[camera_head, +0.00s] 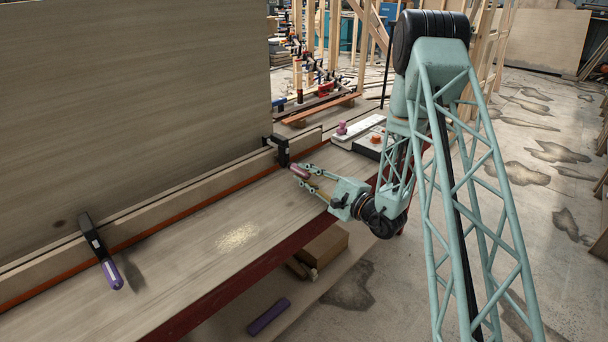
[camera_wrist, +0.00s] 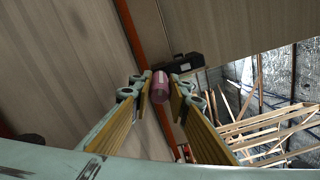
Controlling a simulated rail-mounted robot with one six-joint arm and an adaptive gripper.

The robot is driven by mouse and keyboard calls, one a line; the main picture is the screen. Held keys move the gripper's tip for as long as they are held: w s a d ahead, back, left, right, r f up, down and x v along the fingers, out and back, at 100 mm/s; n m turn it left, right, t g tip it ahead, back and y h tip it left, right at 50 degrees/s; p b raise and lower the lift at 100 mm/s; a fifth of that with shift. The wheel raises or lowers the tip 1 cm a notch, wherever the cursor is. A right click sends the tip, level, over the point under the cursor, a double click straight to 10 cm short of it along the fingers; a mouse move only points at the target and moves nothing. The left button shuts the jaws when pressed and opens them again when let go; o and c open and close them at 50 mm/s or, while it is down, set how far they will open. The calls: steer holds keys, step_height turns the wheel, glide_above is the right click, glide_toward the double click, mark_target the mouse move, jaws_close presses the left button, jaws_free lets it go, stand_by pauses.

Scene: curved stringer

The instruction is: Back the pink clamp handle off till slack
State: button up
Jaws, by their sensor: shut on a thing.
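The pink clamp handle (camera_head: 299,171) belongs to a black clamp (camera_head: 280,150) fixed at the far end of the long wooden strip along the bench. In the wrist view the pink handle (camera_wrist: 160,88) points toward the camera, with the black clamp body (camera_wrist: 184,66) behind it. My gripper (camera_head: 305,176) reaches in from the right, its fingers on either side of the handle. In the wrist view my gripper (camera_wrist: 160,94) has its yellow-faced finger pads closed on the handle's sides. The clamp's screw and jaw contact are too small to tell.
A second clamp with a purple handle (camera_head: 112,274) sits on the strip at the left. Sawdust (camera_head: 237,237) lies on the bench. A power strip (camera_head: 357,130) and a box with an orange knob (camera_head: 373,141) stand beyond my gripper. A tall panel (camera_head: 130,90) rises behind the strip.

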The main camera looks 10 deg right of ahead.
steer(key=o, duration=0.8)
steer(key=shift+o, duration=0.2)
steer(key=shift+d, duration=0.1)
steer(key=shift+v, duration=5.95)
